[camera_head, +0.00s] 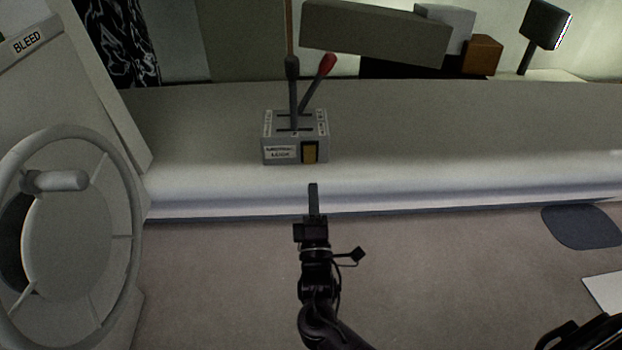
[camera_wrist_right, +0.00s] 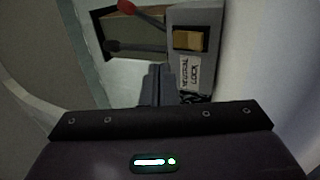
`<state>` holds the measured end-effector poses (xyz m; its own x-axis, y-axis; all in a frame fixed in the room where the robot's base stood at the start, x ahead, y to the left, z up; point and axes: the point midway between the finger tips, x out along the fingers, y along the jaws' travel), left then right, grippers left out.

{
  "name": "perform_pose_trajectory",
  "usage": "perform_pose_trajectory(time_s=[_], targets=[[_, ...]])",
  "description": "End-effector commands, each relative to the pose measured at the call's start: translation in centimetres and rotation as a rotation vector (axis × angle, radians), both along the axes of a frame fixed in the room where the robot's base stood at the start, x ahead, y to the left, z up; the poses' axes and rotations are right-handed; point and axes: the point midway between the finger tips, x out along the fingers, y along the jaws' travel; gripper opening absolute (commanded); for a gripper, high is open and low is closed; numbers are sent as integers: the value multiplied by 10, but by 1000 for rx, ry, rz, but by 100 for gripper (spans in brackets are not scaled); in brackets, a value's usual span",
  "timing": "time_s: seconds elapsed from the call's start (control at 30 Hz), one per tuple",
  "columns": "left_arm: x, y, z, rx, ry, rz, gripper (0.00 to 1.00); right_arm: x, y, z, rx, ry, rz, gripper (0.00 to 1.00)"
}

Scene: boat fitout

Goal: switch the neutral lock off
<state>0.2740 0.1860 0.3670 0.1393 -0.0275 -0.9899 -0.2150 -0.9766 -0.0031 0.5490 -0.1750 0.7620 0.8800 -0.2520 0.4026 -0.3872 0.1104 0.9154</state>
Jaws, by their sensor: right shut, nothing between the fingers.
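The neutral lock is a yellow-orange rocker switch (camera_head: 309,152) in a dark frame on the front of a grey control box (camera_head: 280,153). A white label reading "NEUTRAL LOCK" is beside it. In the right wrist view the switch (camera_wrist_right: 188,40) and the label (camera_wrist_right: 190,73) show large, just beyond the fingertips. Two levers rise from the box, one with a black knob (camera_head: 292,68) and one with a red knob (camera_head: 326,64). My right gripper (camera_head: 313,186) is shut and empty, in front of and below the switch, apart from it in the head view. My left gripper is not in view.
A grey wheel (camera_head: 128,235) with a handle stands at the left, by a panel marked "BLEED" (camera_head: 27,41). The pale console top (camera_head: 450,125) is clear to the right of the box. Boxes (camera_head: 375,32) and a dark screen (camera_head: 545,24) stand behind.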

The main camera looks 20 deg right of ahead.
Motion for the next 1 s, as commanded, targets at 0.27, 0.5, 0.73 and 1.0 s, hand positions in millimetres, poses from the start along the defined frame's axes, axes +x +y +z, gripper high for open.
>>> perform_pose_trajectory(time_s=[0.27, 0.5, 0.73, 1.0], targets=[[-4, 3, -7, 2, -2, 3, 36, -32, 9, -1, 0, -1, 1, 0], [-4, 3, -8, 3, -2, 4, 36, -34, 10, -2, 0, -1, 1, 0], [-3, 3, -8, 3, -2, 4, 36, -34, 10, -2, 0, -1, 1, 0], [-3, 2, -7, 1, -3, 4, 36, -28, 7, -37, 116, 104, 63, 0]])
